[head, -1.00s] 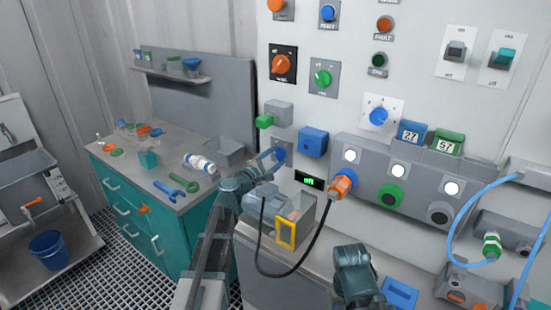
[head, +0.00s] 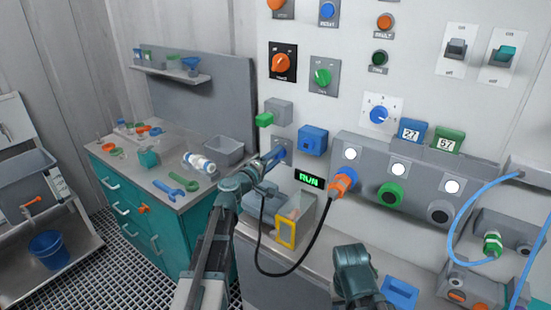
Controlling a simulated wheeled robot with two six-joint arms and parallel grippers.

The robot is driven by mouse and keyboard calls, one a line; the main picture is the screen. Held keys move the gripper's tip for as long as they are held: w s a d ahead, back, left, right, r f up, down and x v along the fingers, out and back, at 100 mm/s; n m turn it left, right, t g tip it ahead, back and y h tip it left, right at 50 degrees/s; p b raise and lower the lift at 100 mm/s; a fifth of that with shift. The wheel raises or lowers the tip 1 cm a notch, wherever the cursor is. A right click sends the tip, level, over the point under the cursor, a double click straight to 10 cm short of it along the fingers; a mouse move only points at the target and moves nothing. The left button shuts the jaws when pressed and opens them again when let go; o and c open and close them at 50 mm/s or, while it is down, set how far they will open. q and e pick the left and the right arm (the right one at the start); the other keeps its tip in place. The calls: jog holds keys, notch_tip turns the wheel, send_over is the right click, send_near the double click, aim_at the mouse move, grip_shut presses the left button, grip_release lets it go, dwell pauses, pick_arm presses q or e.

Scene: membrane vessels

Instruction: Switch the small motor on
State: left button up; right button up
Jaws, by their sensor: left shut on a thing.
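A small grey plate (head: 285,145) on the wall carries a blue knob, mostly hidden by my left gripper (head: 276,157). The left gripper is shut on this blue knob. Below and right of it, a small display (head: 309,180) reads RUN in green. The grey small motor (head: 266,200) sits on the bench under my left gripper, partly covered by my arm. A black cable (head: 312,248) loops from it to an orange plug (head: 343,182) in a wall socket. My right arm shows at the bottom centre, but its jaws are not visible.
A blue tray (head: 399,292) lies right of my right arm. The left bench holds loose tools.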

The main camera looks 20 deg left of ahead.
pick_arm(q)
jog(key=shift+f+m, duration=0.1)
jog(key=shift+m, duration=1.4)
jog(key=o, duration=1.4)
jog(key=shift+c, duration=0.2)
jog(key=shift+s, duration=0.1)
jog(key=v, duration=1.3)
jog(key=shift+s+a, duration=0.15)
jog(key=shift+s, duration=0.2)
